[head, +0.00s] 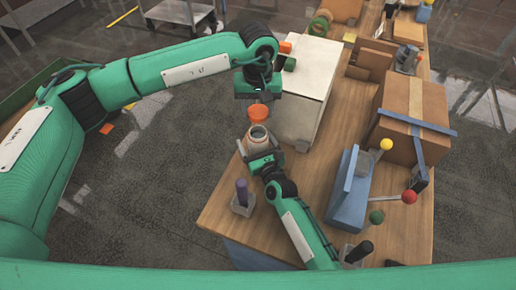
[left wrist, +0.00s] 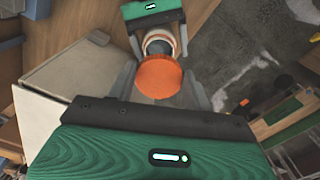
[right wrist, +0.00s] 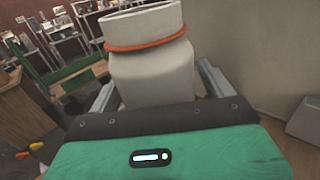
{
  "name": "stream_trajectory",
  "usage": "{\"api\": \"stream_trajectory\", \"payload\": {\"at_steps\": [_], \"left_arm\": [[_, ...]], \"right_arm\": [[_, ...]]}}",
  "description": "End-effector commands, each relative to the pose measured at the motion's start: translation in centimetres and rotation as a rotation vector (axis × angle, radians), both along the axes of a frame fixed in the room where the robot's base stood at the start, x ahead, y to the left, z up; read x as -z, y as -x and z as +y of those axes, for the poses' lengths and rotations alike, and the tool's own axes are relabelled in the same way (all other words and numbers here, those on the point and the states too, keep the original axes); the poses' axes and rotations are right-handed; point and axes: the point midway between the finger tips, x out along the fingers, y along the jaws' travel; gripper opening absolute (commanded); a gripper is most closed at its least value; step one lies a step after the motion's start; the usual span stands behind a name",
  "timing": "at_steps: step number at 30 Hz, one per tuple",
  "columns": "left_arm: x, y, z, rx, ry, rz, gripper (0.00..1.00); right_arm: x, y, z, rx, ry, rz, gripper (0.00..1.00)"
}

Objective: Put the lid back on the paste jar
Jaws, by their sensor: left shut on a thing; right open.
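The orange lid (head: 258,113) is held between the fingers of my left gripper (head: 258,99), and it shows large in the left wrist view (left wrist: 160,77). The paste jar (head: 258,134) is pale, with an open mouth and an orange ring around its neck, clear in the right wrist view (right wrist: 150,75). The lid is apart from the jar mouth, on its far side in the head view. In the left wrist view the lid hides part of the jar (left wrist: 158,44). My right gripper (head: 262,156) is open, with its fingers on either side of the jar body.
The jar is near the left edge of the wooden table (head: 225,209). A white box (head: 306,85) stands close on the right. A small holder with a purple handle (head: 242,191) is in front. A blue stand (head: 348,195) and a cardboard box (head: 412,110) are farther right.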

Motion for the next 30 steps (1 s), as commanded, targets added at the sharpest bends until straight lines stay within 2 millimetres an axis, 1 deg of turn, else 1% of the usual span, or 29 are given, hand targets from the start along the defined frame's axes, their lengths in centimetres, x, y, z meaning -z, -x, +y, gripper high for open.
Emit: {"api": "stream_trajectory", "payload": {"at_steps": [7,9,11,12,14,15,17,18,20,23,30], "left_arm": [[0.0,0.0,0.0,0.000,0.000,0.000,0.30],[0.0,0.0,0.0,0.000,0.000,0.000,0.30],[0.0,0.0,0.0,0.000,0.000,0.000,0.30],[0.0,0.0,0.0,0.000,0.000,0.000,0.30],[0.0,0.0,0.0,0.000,0.000,0.000,0.30],[0.0,0.0,0.0,0.000,0.000,0.000,0.30],[0.0,0.0,0.0,0.000,0.000,0.000,0.30],[0.0,0.0,0.0,0.000,0.000,0.000,0.30],[0.1,0.0,0.0,0.000,0.000,0.000,0.30],[1.0,0.0,0.0,0.000,0.000,0.001,0.30],[4.4,0.1,0.0,-0.001,0.002,0.000,0.30]], "right_arm": [[0.0,0.0,0.0,0.000,0.000,0.000,0.83],[0.0,0.0,0.0,0.000,0.000,0.000,0.70],[0.0,0.0,0.0,0.000,0.000,0.000,0.58],[0.0,0.0,0.0,0.000,0.000,0.000,0.50],[0.0,0.0,0.0,0.000,0.000,0.000,0.38],[0.0,0.0,0.0,0.000,0.000,0.000,0.30],[0.0,0.0,0.0,0.000,0.000,0.000,0.19],[0.0,0.0,0.0,0.000,0.000,0.000,0.17],[0.0,0.0,0.0,0.000,0.000,0.000,0.17],[0.0,0.0,0.0,0.000,0.000,0.000,0.17],[0.0,0.0,0.0,0.000,0.001,0.000,0.17]]}}
